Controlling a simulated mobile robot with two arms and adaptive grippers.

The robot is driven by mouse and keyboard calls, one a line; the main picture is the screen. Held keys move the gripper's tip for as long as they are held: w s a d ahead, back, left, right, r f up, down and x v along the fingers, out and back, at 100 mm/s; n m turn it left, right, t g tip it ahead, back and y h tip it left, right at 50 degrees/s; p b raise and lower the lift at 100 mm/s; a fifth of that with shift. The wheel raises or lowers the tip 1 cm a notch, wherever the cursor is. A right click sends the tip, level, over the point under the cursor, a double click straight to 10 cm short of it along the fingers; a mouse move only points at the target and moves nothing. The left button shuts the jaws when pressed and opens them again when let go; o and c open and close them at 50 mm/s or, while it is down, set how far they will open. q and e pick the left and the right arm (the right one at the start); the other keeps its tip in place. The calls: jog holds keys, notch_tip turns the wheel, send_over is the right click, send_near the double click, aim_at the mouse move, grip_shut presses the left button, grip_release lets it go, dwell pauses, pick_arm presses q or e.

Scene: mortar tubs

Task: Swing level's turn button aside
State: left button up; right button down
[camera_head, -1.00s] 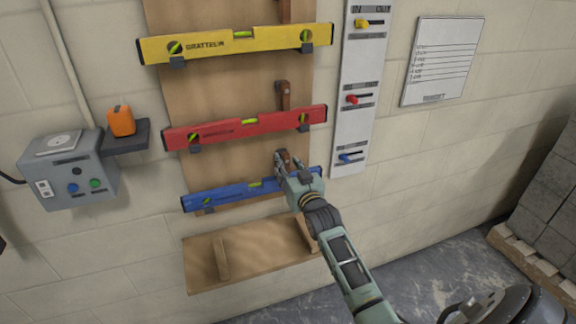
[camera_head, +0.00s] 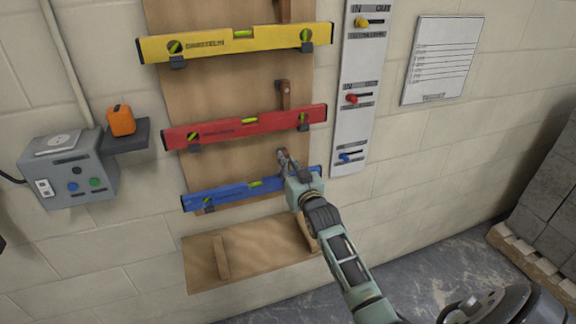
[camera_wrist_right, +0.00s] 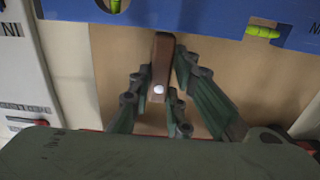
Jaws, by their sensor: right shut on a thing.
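The blue level (camera_head: 237,191) rests lowest on the wooden board, slightly tilted. It crosses the top of the right wrist view (camera_wrist_right: 215,18). Its brown turn button (camera_wrist_right: 161,60), with a pale round pin, stands roughly upright in the wrist view, one end close to the level's edge. I cannot tell whether it overlaps the level. My right gripper (camera_head: 283,157) is at the button above the level's right part, shut on it. One finger lies on each side of the button in the wrist view. In the head view the gripper mostly hides the button. My left gripper is not in view.
A red level (camera_head: 225,131) and a yellow level (camera_head: 215,44) hang above, a brown button (camera_head: 284,95) above the red one. A white panel with coloured sliders (camera_head: 354,125) stands close right of my gripper. A wooden shelf (camera_head: 262,245) juts out below.

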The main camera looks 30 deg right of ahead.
jog(key=shift+m, duration=0.3)
jog(key=shift+w+a+r+m+p, duration=0.15)
jog(key=shift+m+p, duration=0.4)
jog(key=shift+m, duration=2.3)
jog(key=shift+s+a+r+m+p, duration=0.15)
jog(key=shift+m+p, duration=0.4)
jog(key=shift+m, duration=2.25)
jog(key=shift+w+a+r+m+p, duration=0.15)
jog(key=shift+m+p, duration=0.4)
jog(key=shift+m, duration=2.3)
jog(key=c, duration=1.6)
grip_release()
jog(key=shift+c, duration=0.2)
